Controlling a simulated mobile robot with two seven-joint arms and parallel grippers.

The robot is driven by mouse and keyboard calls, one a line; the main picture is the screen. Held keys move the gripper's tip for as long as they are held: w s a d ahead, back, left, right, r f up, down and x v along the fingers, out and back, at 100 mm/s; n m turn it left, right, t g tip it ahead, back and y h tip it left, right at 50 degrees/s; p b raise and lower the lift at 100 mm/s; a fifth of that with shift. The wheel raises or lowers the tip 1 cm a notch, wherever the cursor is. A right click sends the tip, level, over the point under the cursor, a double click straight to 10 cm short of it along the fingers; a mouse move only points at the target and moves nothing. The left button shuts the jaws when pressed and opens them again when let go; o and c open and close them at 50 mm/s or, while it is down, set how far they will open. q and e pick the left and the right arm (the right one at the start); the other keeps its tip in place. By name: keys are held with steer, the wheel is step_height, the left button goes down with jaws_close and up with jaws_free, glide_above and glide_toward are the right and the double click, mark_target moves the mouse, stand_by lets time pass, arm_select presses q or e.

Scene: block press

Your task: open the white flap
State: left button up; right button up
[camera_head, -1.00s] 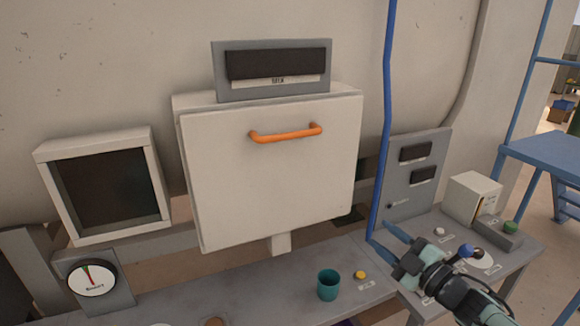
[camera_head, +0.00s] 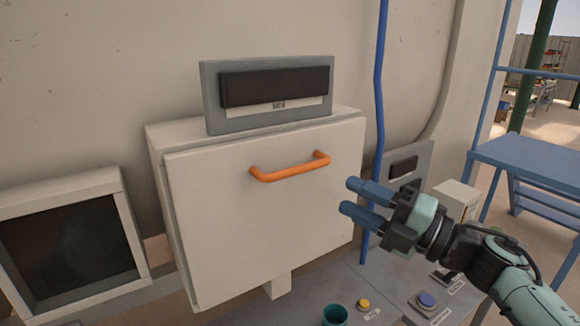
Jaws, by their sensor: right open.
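The white flap (camera_head: 255,225) is the front of a box on the wall and looks shut. An orange bar handle (camera_head: 291,168) sits across its upper part. My right gripper (camera_head: 349,196) is open and empty, its two blue fingers pointing left toward the flap. It is to the right of the handle and lower than it in the view, apart from it, in front of the flap's right edge. My left gripper is not in view.
A dark display panel (camera_head: 276,88) stands on top of the box. A dark screen (camera_head: 70,255) is at left. A blue pipe (camera_head: 379,90) runs down the wall at right. Below are a teal cup (camera_head: 335,316), a yellow button (camera_head: 363,303) and a blue button (camera_head: 426,300).

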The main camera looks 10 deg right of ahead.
mark_target(301, 172)
steer(key=p+x, duration=0.2)
steer(key=x, duration=1)
steer(key=shift+w+p, duration=0.1)
steer(key=shift+p, duration=0.2)
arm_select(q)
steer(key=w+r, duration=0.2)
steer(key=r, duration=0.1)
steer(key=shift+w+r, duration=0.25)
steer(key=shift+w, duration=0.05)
arm_select(e)
jaws_close()
